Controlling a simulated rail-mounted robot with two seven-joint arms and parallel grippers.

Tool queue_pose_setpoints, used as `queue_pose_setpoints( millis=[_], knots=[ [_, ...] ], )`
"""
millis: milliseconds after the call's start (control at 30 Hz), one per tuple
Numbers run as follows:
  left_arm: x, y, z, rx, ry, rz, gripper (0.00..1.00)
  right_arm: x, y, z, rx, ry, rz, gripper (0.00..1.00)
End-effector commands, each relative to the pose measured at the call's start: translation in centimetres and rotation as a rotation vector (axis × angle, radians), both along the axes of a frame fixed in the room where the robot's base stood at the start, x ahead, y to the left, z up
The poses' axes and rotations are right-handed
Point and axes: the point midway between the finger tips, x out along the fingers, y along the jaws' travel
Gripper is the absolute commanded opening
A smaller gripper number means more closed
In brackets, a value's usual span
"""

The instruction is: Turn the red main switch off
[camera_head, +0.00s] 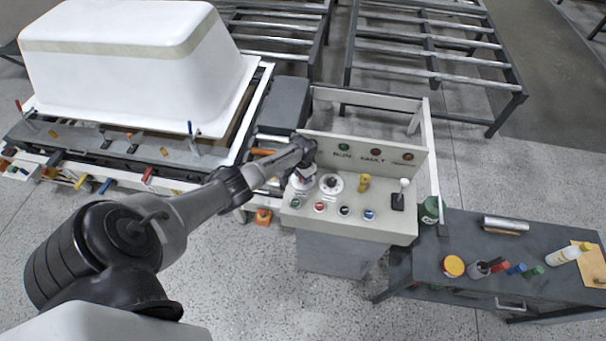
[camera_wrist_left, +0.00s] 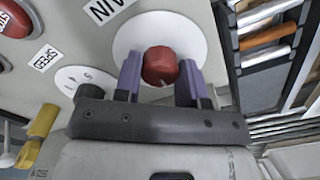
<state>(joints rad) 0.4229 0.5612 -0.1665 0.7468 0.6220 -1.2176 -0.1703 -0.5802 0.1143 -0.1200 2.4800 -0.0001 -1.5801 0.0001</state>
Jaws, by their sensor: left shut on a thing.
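The red main switch (camera_wrist_left: 160,66) is a round red knob on a white disc (camera_wrist_left: 190,32) on the control panel, beside a label reading "MAIN". My left gripper (camera_wrist_left: 160,80) has its two purple-padded fingers on either side of the knob and is shut on it. A short pale mark shows on the knob's face. In the head view my left gripper (camera_head: 300,172) is at the left end of the control panel (camera_head: 395,225), and the arm hides most of the switch. My right gripper is not in view.
Beside the switch are a white dial (camera_head: 331,184), a yellow knob (camera_head: 364,182), a lever (camera_head: 399,195) and several push buttons. A white tub shell (camera_head: 120,60) stands at the left. A dark workbench (camera_head: 450,228) with bottles and tools is at the right.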

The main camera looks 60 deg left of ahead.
Motion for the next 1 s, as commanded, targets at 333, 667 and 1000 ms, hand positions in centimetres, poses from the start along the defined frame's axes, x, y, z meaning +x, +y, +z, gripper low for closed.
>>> queue_pose_setpoints(
  millis=[333, 667, 1000],
  knots=[
    [0.05, -0.03, 0.01, -0.001, -0.001, 0.049, 0.14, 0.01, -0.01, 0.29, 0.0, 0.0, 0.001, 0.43],
    [0.04, -0.01, 0.0, 0.0, -0.001, 0.05, 0.14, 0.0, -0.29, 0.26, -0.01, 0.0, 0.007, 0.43],
    [0.02, 0.0, 0.0, 0.0, -0.001, 0.049, 0.63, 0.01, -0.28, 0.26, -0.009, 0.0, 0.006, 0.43]
  ],
)
